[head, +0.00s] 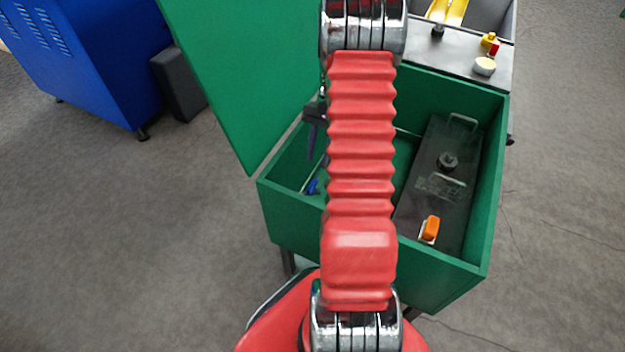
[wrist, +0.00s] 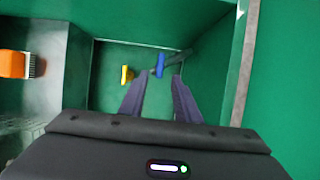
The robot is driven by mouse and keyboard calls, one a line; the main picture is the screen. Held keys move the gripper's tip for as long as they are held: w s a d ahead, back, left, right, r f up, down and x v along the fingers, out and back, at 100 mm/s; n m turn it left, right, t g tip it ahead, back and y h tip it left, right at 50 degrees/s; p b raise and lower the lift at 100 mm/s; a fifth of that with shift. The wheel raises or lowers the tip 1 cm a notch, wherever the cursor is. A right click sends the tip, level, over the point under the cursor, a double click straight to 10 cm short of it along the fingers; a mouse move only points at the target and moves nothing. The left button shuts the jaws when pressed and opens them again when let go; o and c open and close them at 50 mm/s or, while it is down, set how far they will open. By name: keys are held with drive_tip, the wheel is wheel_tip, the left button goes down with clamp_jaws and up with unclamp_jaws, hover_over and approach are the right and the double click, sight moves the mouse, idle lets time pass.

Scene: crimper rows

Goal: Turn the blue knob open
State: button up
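The blue knob (head: 312,187) sits low inside the green box, left of my arm in the head view. In the wrist view the blue knob (wrist: 160,65) shows as an upright blue handle on a thin grey pipe, just beyond my fingertips. My gripper (wrist: 159,77) is open and empty, with the knob seen between and past its two fingers. I see no contact with the knob. In the head view my gripper (head: 311,158) is partly hidden behind my arm and hangs above the knob.
A yellow handle (wrist: 126,74) is close left of the knob. A dark unit (head: 458,150) with an orange switch (head: 430,228) fills the box's right side. The raised green lid (head: 235,75) stands at the left. The green box walls (head: 375,257) surround the knob.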

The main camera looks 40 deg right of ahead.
sight(312, 184)
drive_tip(key=x, duration=0.8)
drive_tip(key=shift+a+f, duration=0.1)
drive_tip(key=shift+f, duration=0.3)
drive_tip(key=shift+c, duration=0.3)
clamp_jaws()
drive_tip(key=shift+a, duration=0.25)
drive_tip(key=shift+d, duration=0.2)
